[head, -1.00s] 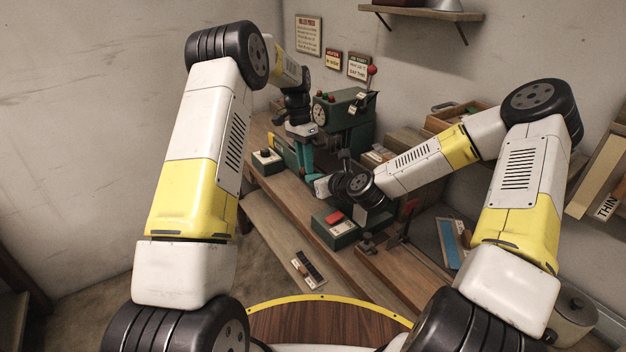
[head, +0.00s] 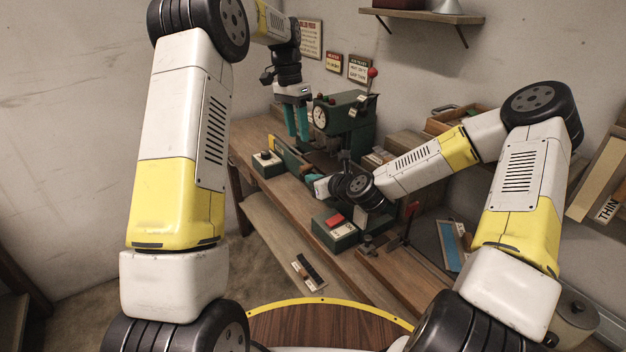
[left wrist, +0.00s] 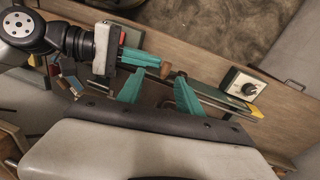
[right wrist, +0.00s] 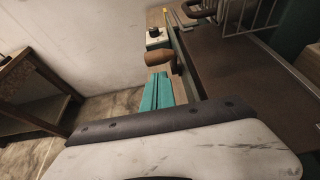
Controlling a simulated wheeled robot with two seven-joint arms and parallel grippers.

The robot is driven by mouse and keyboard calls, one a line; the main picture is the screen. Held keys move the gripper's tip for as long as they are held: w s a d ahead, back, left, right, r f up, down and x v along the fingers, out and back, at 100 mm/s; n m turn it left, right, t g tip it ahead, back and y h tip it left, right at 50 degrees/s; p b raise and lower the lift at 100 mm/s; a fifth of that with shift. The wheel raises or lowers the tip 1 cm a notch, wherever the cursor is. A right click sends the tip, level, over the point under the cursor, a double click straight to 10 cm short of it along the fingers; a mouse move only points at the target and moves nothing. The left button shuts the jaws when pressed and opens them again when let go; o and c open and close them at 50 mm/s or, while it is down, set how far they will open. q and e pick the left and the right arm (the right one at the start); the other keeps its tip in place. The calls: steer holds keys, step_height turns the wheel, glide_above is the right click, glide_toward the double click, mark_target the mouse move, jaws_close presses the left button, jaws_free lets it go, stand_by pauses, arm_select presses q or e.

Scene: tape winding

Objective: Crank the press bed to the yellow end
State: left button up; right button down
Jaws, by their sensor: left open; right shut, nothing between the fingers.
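The green press (head: 345,112) with a round gauge stands on the wooden bench. Its flat brown bed (right wrist: 235,65) fills the right of the right wrist view. A yellow end mark (left wrist: 256,111) shows at the far end of the rail in the left wrist view. A wooden crank handle (right wrist: 160,58) sticks out from the bed's side; it also shows in the left wrist view (left wrist: 165,70). My left gripper (head: 297,134) is open and empty, above the bench beside the press. My right gripper (head: 314,187) is shut and empty, its teal fingers (right wrist: 158,92) close to the handle; contact is unclear.
A dial box (head: 267,163) sits at the bench's far left corner. A green box with a red button (head: 335,222) stands at the front edge. Boards and a blue-faced piece (head: 451,246) lie to the right.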

arm_select(q)
steer(key=s+a+r+n+t, duration=0.35)
steer(key=s+r, duration=0.85)
steer(key=s, duration=0.4)
steer(key=s+a+f+n+t, duration=0.1)
steer(key=s+n, duration=0.1)
steer(key=s, duration=0.7)
steer(key=s+a+f+n+t, duration=0.1)
steer(key=s+f+n+t, duration=0.1)
steer(key=s, duration=0.7)
steer(key=shift+s+a+f+n+h, duration=0.3)
steer(key=shift+a+n+h, duration=0.1)
steer(key=shift+n, duration=0.35)
arm_select(e)
steer(key=shift+w+a+r+g, duration=0.1)
steer(key=shift+w+r+g, duration=0.05)
steer(key=shift+r+g, duration=0.15)
